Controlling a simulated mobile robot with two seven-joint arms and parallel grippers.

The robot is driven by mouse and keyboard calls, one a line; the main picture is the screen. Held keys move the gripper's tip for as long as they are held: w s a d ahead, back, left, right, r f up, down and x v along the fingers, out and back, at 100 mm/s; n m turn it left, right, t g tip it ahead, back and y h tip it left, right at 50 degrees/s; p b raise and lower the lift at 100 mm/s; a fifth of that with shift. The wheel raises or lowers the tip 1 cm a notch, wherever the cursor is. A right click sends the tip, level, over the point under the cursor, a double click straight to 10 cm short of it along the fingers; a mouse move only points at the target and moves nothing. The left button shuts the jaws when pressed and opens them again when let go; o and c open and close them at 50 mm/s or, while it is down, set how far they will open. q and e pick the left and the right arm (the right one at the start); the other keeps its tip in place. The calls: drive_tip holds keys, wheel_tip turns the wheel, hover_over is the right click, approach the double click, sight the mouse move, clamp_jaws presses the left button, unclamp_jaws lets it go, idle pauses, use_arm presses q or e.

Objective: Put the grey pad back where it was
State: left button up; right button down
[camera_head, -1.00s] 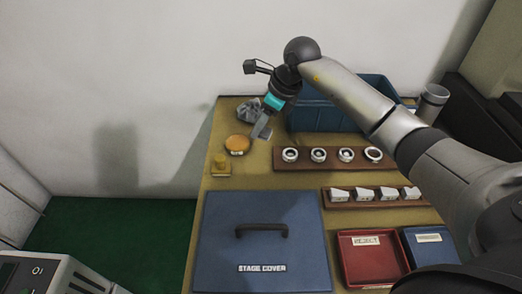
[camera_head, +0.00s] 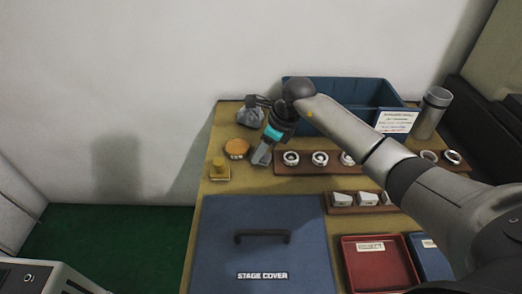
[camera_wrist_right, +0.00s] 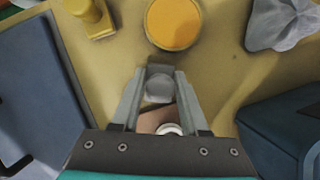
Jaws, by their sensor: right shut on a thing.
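My right gripper (camera_head: 262,156) is at the left end of the ring rack, to the right of the round orange-topped pad. The right wrist view shows its two fingers (camera_wrist_right: 158,88) shut on a small rounded grey piece, which I take to be the grey pad (camera_wrist_right: 158,86). The fingers hide its sides, and in the head view I cannot make it out apart from the gripper. I cannot tell whether it touches the table. My left gripper is not in view.
The orange-topped pad (camera_head: 236,147), yellow knobbed block (camera_head: 219,171) and grey cloth (camera_head: 250,118) lie nearby. The brown rack (camera_head: 283,169) holds several rings. A blue bin (camera_head: 298,88) stands behind, the stage cover (camera_head: 215,240) in front. A red tray (camera_head: 350,275) is front right.

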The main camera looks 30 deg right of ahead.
drive_tip(key=shift+f, duration=0.1)
drive_tip(key=c, duration=0.8)
unclamp_jaws()
drive_tip(key=shift+c, duration=0.2)
drive_tip(key=o, duration=0.4)
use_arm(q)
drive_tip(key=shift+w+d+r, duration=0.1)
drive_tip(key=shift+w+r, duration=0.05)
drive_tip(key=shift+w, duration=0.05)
use_arm(e)
drive_tip(key=shift+r, duration=0.3)
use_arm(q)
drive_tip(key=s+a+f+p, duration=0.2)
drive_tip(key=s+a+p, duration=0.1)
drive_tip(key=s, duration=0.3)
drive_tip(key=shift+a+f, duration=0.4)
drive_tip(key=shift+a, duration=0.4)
use_arm(e)
drive_tip(key=v, duration=1.1)
drive_tip(key=shift+s+d+r, duration=0.15)
drive_tip(key=shift+r, duration=0.1)
